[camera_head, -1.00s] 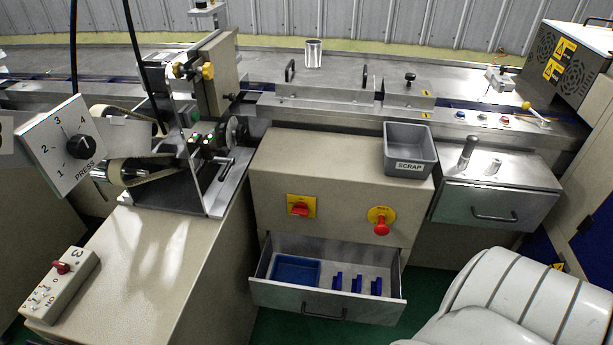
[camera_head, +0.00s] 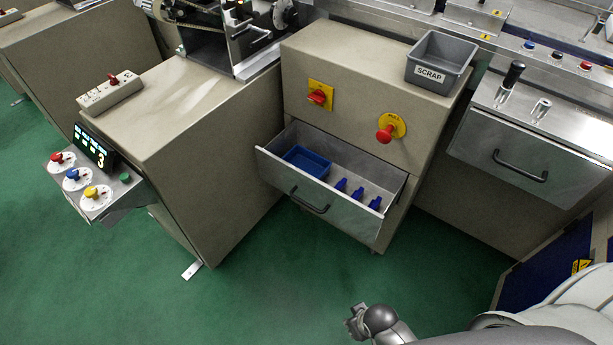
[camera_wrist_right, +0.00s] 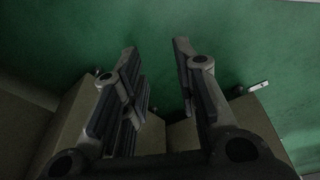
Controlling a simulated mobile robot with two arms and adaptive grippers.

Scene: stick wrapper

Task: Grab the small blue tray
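The small blue tray (camera_head: 307,162) lies in the left part of an open metal drawer (camera_head: 380,228) below the beige cabinet. Several small blue parts (camera_head: 357,194) lie to its right in the same drawer. My right gripper (camera_head: 356,322) shows at the bottom of the head view, over the green floor, in front of the drawer and apart from it. In the right wrist view its two fingers (camera_wrist_right: 158,75) are spread with nothing between them. The tray cannot be made out in the wrist view. My left gripper is not in view.
A grey SCRAP bin (camera_head: 440,62) stands on the cabinet top. A red knob (camera_head: 386,134) sticks out above the drawer. A closed drawer (camera_head: 520,160) is at the right. A control box (camera_head: 95,190) sits at the left. The green floor (camera_head: 270,275) before the drawer is clear.

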